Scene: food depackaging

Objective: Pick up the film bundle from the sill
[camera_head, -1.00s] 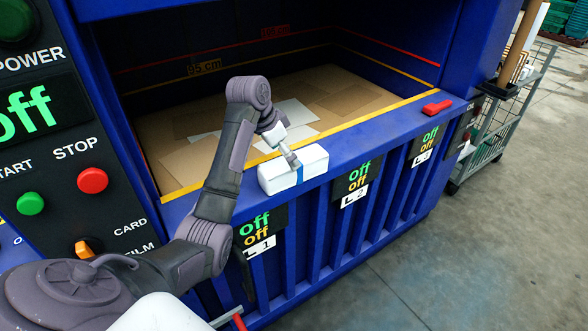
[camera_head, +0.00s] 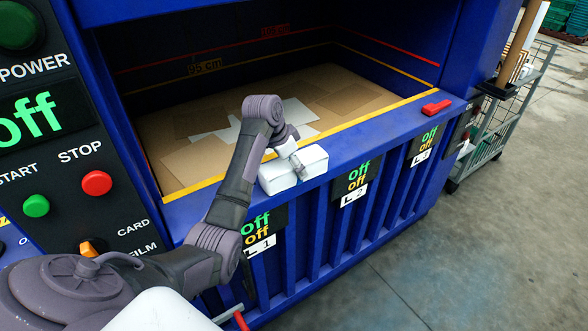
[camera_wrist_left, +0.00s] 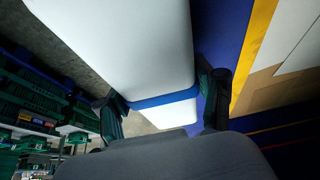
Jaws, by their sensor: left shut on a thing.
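The film bundle (camera_head: 313,161) is a white block with a blue band, lying on the blue sill (camera_head: 350,142) at the front of the machine's opening. My left gripper (camera_head: 298,168) is over it from above and hides its middle in the head view. In the left wrist view the bundle (camera_wrist_left: 135,45) fills the upper middle. The fingers of my left gripper (camera_wrist_left: 165,105) stand on both sides of it, at the blue band (camera_wrist_left: 165,99), shut on it. The bundle appears still at sill height. My right gripper is not in view.
The machine's chamber behind the sill holds flat cardboard (camera_head: 200,160) and white sheets. A red handle (camera_head: 437,107) lies on the sill to the right. A control panel with a red stop button (camera_head: 97,183) stands at left. A wire cart (camera_head: 500,120) stands at right.

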